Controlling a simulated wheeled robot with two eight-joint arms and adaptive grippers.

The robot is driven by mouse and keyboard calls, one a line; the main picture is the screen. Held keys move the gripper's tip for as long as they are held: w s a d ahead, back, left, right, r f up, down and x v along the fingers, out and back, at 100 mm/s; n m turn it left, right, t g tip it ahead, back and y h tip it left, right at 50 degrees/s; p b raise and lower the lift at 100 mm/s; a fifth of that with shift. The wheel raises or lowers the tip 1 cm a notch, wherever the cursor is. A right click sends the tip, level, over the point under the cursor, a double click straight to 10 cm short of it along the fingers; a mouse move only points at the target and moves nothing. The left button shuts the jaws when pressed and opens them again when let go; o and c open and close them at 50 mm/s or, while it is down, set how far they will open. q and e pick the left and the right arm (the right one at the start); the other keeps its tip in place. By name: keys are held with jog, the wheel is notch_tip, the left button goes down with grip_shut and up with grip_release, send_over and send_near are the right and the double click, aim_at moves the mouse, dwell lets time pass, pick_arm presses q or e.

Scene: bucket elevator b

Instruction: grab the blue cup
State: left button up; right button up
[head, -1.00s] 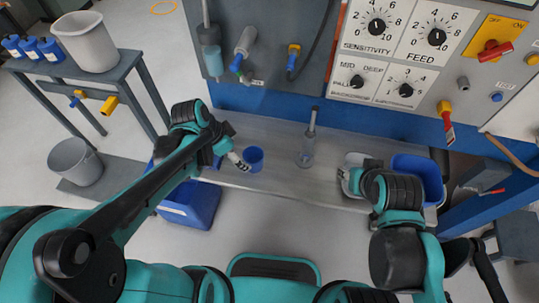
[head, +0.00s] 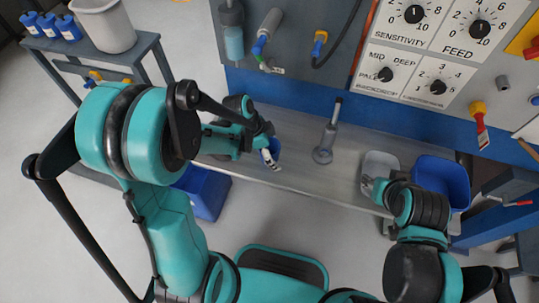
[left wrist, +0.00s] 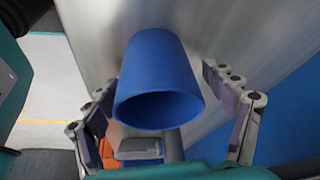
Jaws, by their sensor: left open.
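The blue cup (left wrist: 158,72) is large in the left wrist view, its open mouth facing the camera. It lies between the two fingers of my left gripper (left wrist: 170,105), which is open with a gap on each side of the cup. In the head view the cup (head: 271,148) stands on the grey shelf and is partly hidden by my left gripper (head: 268,158). My right gripper (head: 372,190) is at the grey tray on the right of the shelf; its fingers are too small to tell open from shut.
The grey shelf (head: 300,178) runs below the control panel. A clear bottle-like thing (head: 326,145) stands right of the cup. A grey tray (head: 380,164) and a blue bin (head: 442,180) are further right. A blue crate (head: 208,190) is below the shelf at left.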

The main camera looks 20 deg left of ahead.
pick_arm(q)
jog(key=c, duration=1.3)
jog(key=shift+o, duration=0.2)
jog(key=shift+r, duration=0.1)
